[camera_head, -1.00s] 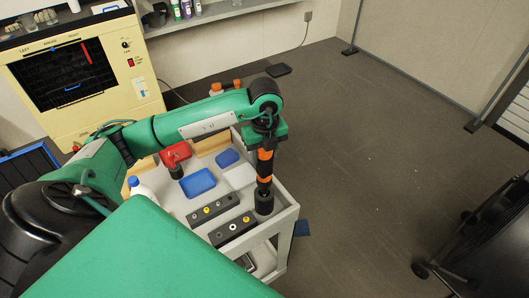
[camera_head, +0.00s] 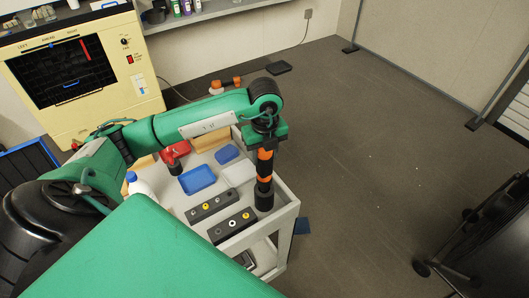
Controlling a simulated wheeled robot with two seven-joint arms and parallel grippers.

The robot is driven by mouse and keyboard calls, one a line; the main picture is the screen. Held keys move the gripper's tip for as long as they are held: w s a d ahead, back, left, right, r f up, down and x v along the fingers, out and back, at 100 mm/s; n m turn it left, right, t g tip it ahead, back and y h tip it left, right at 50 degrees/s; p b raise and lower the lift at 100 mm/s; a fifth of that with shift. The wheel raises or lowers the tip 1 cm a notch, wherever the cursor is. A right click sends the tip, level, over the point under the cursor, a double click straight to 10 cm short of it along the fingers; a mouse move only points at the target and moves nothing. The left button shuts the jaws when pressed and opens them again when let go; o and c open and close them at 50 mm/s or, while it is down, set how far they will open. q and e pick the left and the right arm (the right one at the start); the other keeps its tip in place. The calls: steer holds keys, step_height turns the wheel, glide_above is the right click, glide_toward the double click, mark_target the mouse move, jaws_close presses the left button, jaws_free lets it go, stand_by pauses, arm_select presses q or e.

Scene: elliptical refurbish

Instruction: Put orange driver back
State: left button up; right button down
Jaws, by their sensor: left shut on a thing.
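My left arm reaches in from the left over the cart. Its gripper (camera_head: 266,142) points down at the cart's right side and is shut on the orange driver (camera_head: 264,168). The driver is orange and black and hangs upright below the gripper. Its wide black lower end (camera_head: 264,197) is by the cart's right rim; I cannot tell whether it touches the cart or sits in a holder. The fingertips are too small to make out. My right gripper is not in view.
The grey cart (camera_head: 287,212) carries two dark blocks with coloured knobs (camera_head: 212,206) (camera_head: 232,226), a blue tray (camera_head: 197,180), a smaller blue tray (camera_head: 227,153), a red-and-black tool (camera_head: 175,155) and a white bottle (camera_head: 139,185). Open floor lies right of the cart.

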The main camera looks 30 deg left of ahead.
arm_select(q)
steer(key=shift+f+b, duration=0.85)
steer(key=shift+f, duration=0.35)
steer(key=shift+f+b, duration=0.4)
steer(key=shift+b, duration=0.1)
steer(key=o, duration=1.5)
steer(key=shift+c, duration=0.2)
step_height(320, 180, up, 12)
steer(key=shift+d+f+b, duration=0.1)
steer(key=shift+b, duration=0.85)
steer(key=shift+r, duration=1.05)
